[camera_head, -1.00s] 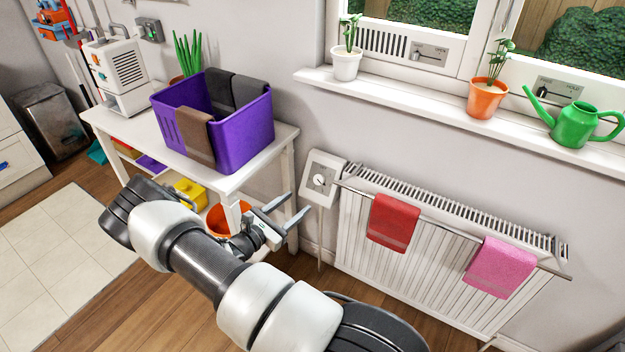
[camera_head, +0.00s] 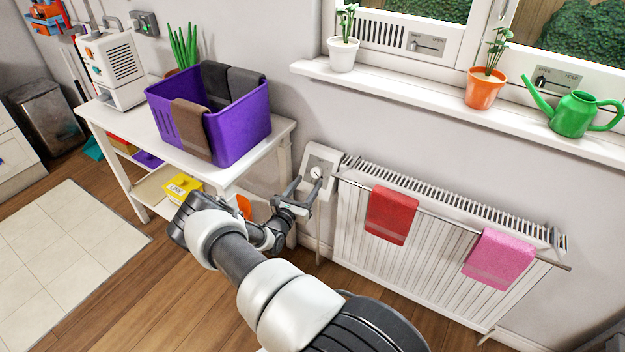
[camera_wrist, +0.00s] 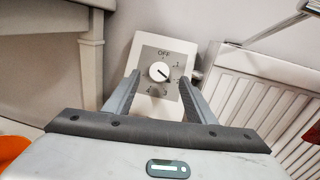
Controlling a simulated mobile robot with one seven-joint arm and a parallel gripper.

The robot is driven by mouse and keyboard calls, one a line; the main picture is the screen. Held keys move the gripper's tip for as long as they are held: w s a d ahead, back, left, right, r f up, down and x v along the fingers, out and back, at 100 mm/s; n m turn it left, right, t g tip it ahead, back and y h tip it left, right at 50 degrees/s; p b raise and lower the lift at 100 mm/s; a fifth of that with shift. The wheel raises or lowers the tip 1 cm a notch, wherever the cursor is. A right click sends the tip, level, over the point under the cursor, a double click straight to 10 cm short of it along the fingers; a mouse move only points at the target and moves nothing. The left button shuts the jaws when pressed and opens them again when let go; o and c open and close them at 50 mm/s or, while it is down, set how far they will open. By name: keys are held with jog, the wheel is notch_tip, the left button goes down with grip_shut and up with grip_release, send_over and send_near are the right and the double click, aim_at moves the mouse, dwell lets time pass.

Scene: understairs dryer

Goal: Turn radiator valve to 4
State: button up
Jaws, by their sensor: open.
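The radiator valve is a white round knob (camera_wrist: 159,72) on a grey dial plate (camera_wrist: 148,56), set in a white panel left of the radiator. The plate reads OFF at the top, with numbers running clockwise. The knob's dark mark points to the lower right, seemingly near 2; the small numbers are hard to read. In the head view the white panel (camera_head: 321,158) is partly hidden by my gripper (camera_head: 307,184). My gripper (camera_wrist: 159,80) is open and empty, facing the dial. The knob appears between the fingertips in the wrist view; I see no contact.
The white radiator (camera_head: 430,240) is close on the right, with a rail holding a red towel (camera_head: 391,214) and a pink towel (camera_head: 499,258). A white table (camera_head: 262,148) with a purple basket (camera_head: 235,135) stands close on the left. The windowsill (camera_head: 400,88) is above.

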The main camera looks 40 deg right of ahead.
aim_at(315, 172)
jog(key=shift+b+x, duration=0.35)
jog(key=shift+x, duration=2)
jog(key=c, duration=1)
